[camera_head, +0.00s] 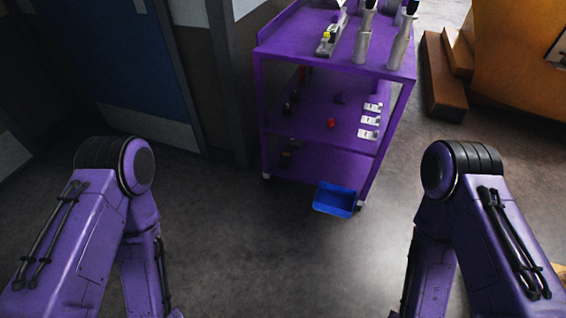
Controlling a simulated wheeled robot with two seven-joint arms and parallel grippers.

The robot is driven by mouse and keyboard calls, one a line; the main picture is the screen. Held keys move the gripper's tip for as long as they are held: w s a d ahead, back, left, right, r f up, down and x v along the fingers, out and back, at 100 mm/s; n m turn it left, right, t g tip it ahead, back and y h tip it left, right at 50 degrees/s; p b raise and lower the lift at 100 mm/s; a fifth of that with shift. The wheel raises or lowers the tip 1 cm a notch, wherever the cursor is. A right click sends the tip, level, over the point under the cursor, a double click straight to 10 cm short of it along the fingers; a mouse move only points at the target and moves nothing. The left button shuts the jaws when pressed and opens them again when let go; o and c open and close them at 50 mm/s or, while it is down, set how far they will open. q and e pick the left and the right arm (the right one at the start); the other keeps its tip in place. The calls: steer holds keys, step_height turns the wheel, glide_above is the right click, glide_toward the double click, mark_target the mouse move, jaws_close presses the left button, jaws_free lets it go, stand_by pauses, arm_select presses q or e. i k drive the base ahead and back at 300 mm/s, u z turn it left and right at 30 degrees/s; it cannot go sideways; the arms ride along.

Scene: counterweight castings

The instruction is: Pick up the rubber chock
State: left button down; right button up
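I cannot make out the rubber chock for certain. Small dark items (290,103) stand at the left of the middle shelf of a purple cart (335,61), and another dark item (287,158) is on its lower shelf. They are too small and dark to identify. Both of my arms hang low on either side of the picture, well in front of the cart. Neither of my grippers shows in the view.
The cart's top holds grey cylinders (362,40) and a long grey tool (331,35). White labelled items (369,121) and a red item (331,123) are on the middle shelf. A blue bin (335,199) is low in front. Brown blocks (441,76) stand right. Floor between my arms is clear.

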mark_target(285, 157)
steer(key=u, duration=0.1)
steer(key=i, duration=1.35)
steer(key=z, duration=0.65)
